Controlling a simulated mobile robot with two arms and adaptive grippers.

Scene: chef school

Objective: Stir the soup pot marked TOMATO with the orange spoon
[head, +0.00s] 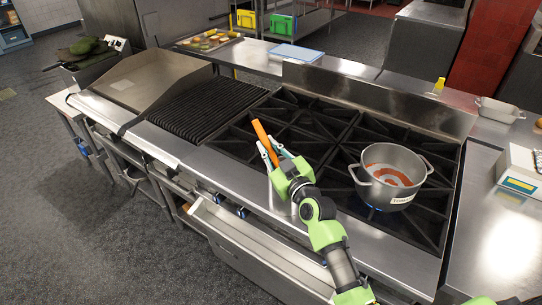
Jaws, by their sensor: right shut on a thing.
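The soup pot (398,192) stands upright on the right part of the black stove grates. It is a grey metal pot with two handles, red inside, and a white label on its front that seems to read TOMATO. The orange spoon (264,140) is held up and tilted over the left part of the grates. My right gripper (269,155) is shut on it, to the left of the pot and apart from it. The spoon's lower end is hidden by the gripper. My left gripper is not in view; only a bit of green shows at the bottom right edge.
A ribbed grill (208,104) and a flat griddle (135,80) lie left of the grates. A raised steel backguard (380,100) runs behind. A boxed device (520,168) and a metal tray (498,109) stand on the right counter. Grates between spoon and pot are clear.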

